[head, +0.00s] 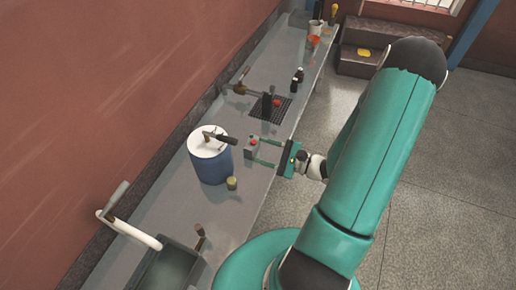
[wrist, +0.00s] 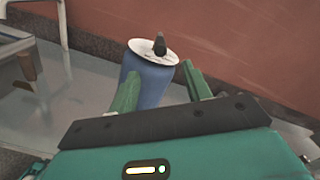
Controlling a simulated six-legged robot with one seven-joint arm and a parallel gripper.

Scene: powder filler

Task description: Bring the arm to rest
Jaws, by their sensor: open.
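My green arm reaches in from the right of the head view. My gripper (head: 257,151) is open and empty near the front edge of the grey counter (head: 222,222). Its fingers point left, toward a small grey box with a red button (head: 252,146). I cannot tell whether they touch it. In the wrist view the two green fingers of my gripper (wrist: 160,76) stand apart, with the blue drum (wrist: 152,85) beyond them. The drum also shows in the head view (head: 211,168), left of my gripper, with a white lid and dark handle on top.
A small yellowish cup (head: 231,183) stands beside the drum. A sink (head: 168,268) with a white tap (head: 128,230) is at the near end. A dark grate (head: 270,110), small bottles (head: 297,79) and an orange cup (head: 313,41) lie farther along. Floor (head: 450,150) is open at right.

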